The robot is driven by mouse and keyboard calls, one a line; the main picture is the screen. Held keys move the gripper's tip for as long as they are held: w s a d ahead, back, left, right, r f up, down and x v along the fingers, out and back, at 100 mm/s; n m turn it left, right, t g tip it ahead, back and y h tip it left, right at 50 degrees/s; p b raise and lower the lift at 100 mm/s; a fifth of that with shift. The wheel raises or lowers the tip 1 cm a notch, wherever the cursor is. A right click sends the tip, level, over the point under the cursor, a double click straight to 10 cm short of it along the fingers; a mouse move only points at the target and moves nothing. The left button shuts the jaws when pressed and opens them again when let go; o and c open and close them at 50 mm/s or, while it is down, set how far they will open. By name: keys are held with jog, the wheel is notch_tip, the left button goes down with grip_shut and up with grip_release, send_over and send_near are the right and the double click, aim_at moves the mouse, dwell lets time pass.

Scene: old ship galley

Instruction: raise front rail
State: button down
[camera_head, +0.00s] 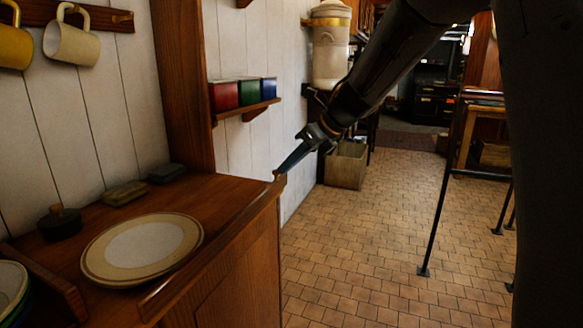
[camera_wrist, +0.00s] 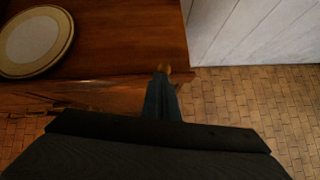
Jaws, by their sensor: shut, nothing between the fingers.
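The front rail (camera_head: 215,243) is a long brown wooden strip along the front edge of the wooden counter (camera_head: 215,190). In the wrist view the rail (camera_wrist: 100,80) runs along the counter's lower edge. A small light-brown end piece (camera_head: 279,177) stands at the rail's far end, and it also shows in the wrist view (camera_wrist: 164,68). My gripper (camera_head: 281,170) is shut and empty, with its fingertips at this end piece. It also shows in the wrist view (camera_wrist: 162,76). I cannot tell whether the fingertips touch the wood.
A cream plate (camera_head: 142,248) lies on the counter behind the rail. A dark lidded pot (camera_head: 60,222), a sponge (camera_head: 124,193) and a dark block (camera_head: 167,173) stand at the wall. A shelf with tins (camera_head: 245,110) is beyond the post.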

jog(key=d+r+m+t+p, duration=0.2)
jog(key=d+r+m+t, duration=0.2)
jog(key=r+m, duration=0.55)
jog(key=s+d+f+m+h+p, duration=0.1)
jog(key=s+d+f+m+h, duration=0.2)
jog(key=m, duration=0.4)
jog(key=s+d+f+m+t+h+p, duration=0.1)
jog(key=d+f+m+h, duration=0.1)
jog(key=d+m, duration=0.4)
jog(key=s+d+f+m+h+p, duration=0.1)
jog(key=s+d+f+m+h, duration=0.15)
jog(key=m, duration=0.55)
jog(key=s+f+m+g, duration=0.3)
jog(key=s+f+m, duration=0.1)
jog(key=s, duration=0.5)
jog(key=s+f+m+g+p, duration=0.1)
jog(key=s+f+m+g, duration=0.2)
jog(key=s+m, duration=0.3)
jog(key=s+f+m+g+p, duration=0.1)
jog(key=s+f+m+g, duration=0.2)
jog(key=s, duration=1.1)
notch_tip(320, 180, down, 3)
jog(key=a+m, duration=0.1)
jog(key=m, duration=0.2)
jog(key=shift+s, duration=0.15)
jog(key=shift+d, duration=0.1)
